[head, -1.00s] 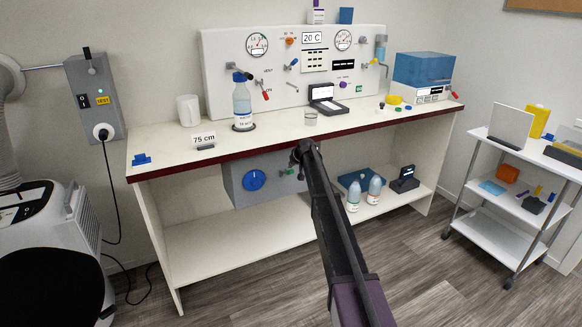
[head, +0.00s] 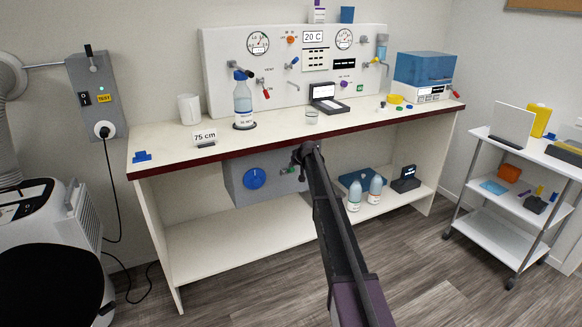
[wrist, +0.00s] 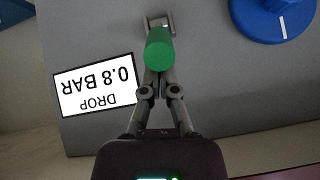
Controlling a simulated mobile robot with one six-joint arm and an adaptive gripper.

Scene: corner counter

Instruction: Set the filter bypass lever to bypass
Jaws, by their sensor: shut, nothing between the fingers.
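The filter bypass lever has a green cylindrical grip (head: 290,171) and sits on the front of a grey box (head: 236,188) under the counter. In the wrist view the green grip (wrist: 160,50) points toward the camera, with a small grey bracket behind it. My gripper (wrist: 157,72) has its fingers drawn together and empty, right at the grip, which overlaps and partly hides the fingertips. I cannot tell whether they touch. In the head view my gripper (head: 303,152) is beside the box, mostly hidden behind my arm. A label reading "DROP 0.8 BAR" (wrist: 97,86) appears upside down.
A blue knob (head: 254,178) with a white mark is on the same box; it shows in the wrist view (wrist: 278,18). The counter edge (head: 240,154) overhangs the box. Bottles (head: 354,195) and a blue tray stand on the lower shelf. Floor in front is clear.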

